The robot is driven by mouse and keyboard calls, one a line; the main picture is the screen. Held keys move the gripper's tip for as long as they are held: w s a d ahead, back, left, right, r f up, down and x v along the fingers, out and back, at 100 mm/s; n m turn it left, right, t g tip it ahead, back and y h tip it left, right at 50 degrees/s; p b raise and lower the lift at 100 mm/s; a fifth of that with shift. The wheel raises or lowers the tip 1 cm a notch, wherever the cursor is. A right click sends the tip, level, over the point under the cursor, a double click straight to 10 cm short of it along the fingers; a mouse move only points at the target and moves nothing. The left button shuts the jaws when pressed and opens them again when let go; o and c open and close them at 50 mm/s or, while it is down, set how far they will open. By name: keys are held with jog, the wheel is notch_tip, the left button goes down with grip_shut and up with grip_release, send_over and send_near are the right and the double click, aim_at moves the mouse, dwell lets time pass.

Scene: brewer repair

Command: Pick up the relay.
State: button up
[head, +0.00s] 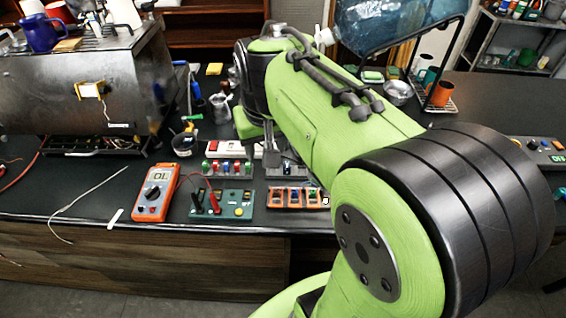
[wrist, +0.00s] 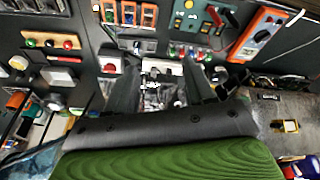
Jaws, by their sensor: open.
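I cannot tell for sure which part is the relay. Several small parts sit in an orange-fronted tray (head: 292,197) near the bench's front edge; it also shows at the top of the wrist view (wrist: 128,14). Behind it, a dark tray with small parts is partly hidden by my gripper in the head view; in the wrist view this tray (wrist: 136,46) lies just beyond the left fingertip. My gripper (wrist: 162,62) is open, its two dark fingers apart, with nothing seen held between them. It points down over the bench; in the head view my arm hides most of it.
An orange multimeter (head: 153,192) and a green board (head: 220,204) with red and black probes lie left of the trays. A row of coloured parts (head: 228,168) and a red-and-white box (head: 225,148) stand close by. A steel brewer (head: 80,90) fills the left.

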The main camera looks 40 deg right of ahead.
jog(key=w+d+f+m+g+p, duration=0.1)
jog(key=w+d+f+m, duration=0.15)
jog(key=w+d, duration=0.4)
jog(key=m+g+y, duration=0.1)
jog(key=g, duration=0.1)
send_over(287, 165)
notch_tip(287, 165, down, 17)
jog(key=shift+f, duration=0.1)
notch_tip(287, 165, down, 6)
jog(key=shift+w+r, duration=0.1)
jog(key=shift+r, duration=0.1)
grip_shut()
